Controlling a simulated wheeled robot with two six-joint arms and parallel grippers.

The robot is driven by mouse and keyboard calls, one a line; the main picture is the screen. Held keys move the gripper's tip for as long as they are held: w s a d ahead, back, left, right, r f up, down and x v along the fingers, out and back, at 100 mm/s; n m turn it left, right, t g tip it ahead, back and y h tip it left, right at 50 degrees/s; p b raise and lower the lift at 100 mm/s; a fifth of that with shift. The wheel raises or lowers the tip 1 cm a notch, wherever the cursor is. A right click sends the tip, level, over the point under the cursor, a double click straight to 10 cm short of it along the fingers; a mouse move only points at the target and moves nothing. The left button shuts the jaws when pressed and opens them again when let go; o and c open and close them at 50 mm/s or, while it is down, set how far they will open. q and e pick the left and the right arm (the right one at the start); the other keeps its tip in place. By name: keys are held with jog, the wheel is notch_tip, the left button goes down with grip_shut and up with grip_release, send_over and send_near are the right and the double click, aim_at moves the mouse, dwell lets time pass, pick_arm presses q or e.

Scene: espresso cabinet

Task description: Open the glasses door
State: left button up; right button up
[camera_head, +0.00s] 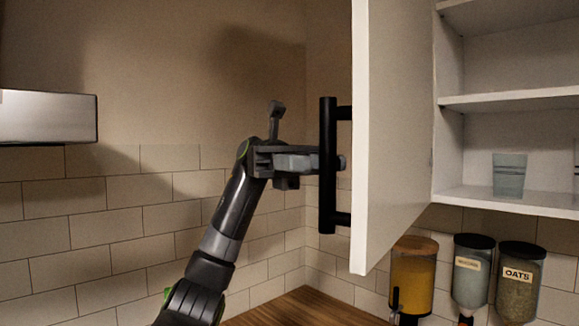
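The white cabinet door (390,130) stands swung open, seen nearly edge-on, and the shelves to its right are exposed. Its black vertical bar handle (327,200) is on the door's left side. My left gripper (328,162) is at the middle of the handle. Grey finger parts show just left of the bar and a dark tip shows just right of it. The bar hides part of the fingers, so I cannot tell how tightly they close. A glass (509,175) stands on the lower shelf. My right gripper is not in view.
White shelves (510,100) fill the right side. Below the cabinet are an orange-filled jar (413,280) with a wooden lid and two black-lidded jars (471,275) (520,285). A wooden counter (300,308) lies below. A metal-fronted box (48,117) juts in at left.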

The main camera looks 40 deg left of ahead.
pick_arm(q)
jog(key=b+v, duration=0.1)
jog(key=v, duration=0.8)
jog(key=shift+w+a, duration=0.1)
jog(key=shift+f, duration=0.1)
dwell(0.5)
